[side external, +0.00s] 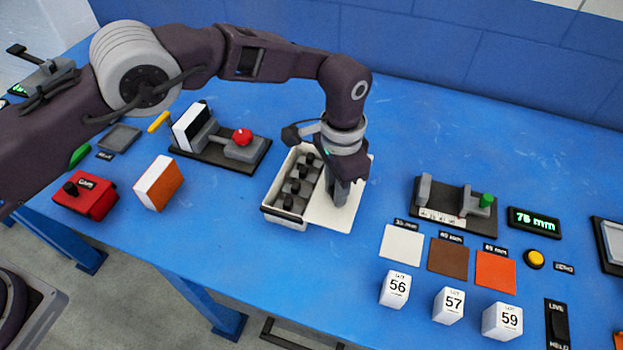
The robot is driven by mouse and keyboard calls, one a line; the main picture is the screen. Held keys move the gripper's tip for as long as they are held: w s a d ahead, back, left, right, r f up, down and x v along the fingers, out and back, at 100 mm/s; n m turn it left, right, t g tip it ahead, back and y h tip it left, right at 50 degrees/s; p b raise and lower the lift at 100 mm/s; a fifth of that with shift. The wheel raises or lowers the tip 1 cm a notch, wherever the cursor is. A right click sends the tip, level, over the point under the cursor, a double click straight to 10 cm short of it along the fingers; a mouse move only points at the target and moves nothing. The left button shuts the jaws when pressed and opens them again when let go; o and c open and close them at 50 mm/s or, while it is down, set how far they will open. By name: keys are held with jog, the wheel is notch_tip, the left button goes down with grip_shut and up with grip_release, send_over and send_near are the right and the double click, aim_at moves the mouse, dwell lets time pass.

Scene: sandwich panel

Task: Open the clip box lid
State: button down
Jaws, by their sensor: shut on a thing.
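The clip box (285,221) is a cream open-topped box in the middle of the blue table. Several grey clips with black knobs (291,187) show inside it. Its cream lid (322,213) is swung over to the right side of the box and looks nearly flat, leaving the clips uncovered. My gripper (340,196) points down at the lid, right of the clips, and is shut on it. The exact part of the lid between the fingers is hidden by the fingers and the wrist.
A fixture with a red knob (242,137) stands behind left of the box. A red box (86,196) and a white-orange block (159,183) are at left. A gauge fixture (455,207), coloured squares and numbered blocks (448,306) are at right. The table behind the gripper is clear.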

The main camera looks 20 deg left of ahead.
jog(key=shift+d, duration=0.3)
jog(key=c, duration=1.3)
grip_release()
jog(key=shift+o, duration=0.2)
notch_tip(320, 180, up, 7)
jog(key=shift+r, duration=0.1)
